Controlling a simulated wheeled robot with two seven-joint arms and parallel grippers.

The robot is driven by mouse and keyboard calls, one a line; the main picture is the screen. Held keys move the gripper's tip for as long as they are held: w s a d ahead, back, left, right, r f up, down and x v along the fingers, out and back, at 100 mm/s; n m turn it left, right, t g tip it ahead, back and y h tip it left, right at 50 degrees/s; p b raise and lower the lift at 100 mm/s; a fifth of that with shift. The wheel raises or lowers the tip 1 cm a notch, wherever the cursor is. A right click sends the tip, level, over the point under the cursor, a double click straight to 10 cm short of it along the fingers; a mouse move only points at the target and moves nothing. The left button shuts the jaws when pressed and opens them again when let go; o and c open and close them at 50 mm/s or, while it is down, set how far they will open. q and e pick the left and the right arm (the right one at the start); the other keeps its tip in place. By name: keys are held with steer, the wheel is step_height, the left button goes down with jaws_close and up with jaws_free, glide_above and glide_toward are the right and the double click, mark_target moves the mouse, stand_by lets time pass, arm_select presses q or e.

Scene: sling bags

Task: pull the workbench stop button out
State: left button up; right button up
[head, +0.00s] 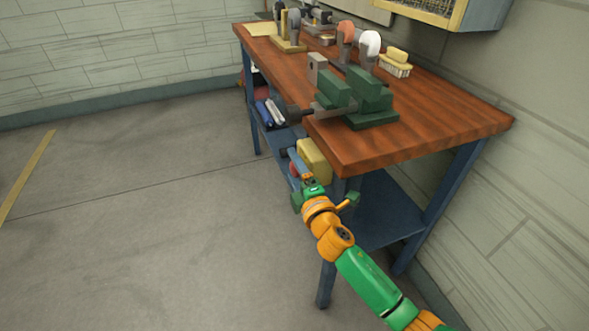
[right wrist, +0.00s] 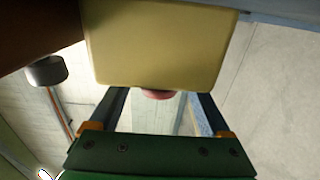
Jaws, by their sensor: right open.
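The stop button is a red cap (head: 293,169) on a yellow box (head: 316,160), mounted at the workbench's front edge below the top. In the right wrist view the yellow box (right wrist: 160,45) fills the upper middle, and only a sliver of the red button (right wrist: 158,94) shows below it. My right gripper (head: 297,161) is at the button, partly covering it in the head view. In the right wrist view its fingers (right wrist: 160,100) are open, one on each side of the red button. No contact with the button can be made out. My left gripper is not in view.
The wooden workbench top (head: 440,130) overhangs blue legs and a lower shelf (head: 385,210). A green vise (head: 362,98) stands on the top just above the yellow box, its dark handle end jutting past the edge. Open floor (head: 150,220) lies to the left.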

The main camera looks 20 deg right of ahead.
jaws_close()
steer(key=shift+s+a, duration=0.1)
steer(key=shift+a, duration=0.75)
jaws_free()
steer(key=shift+a, duration=0.15)
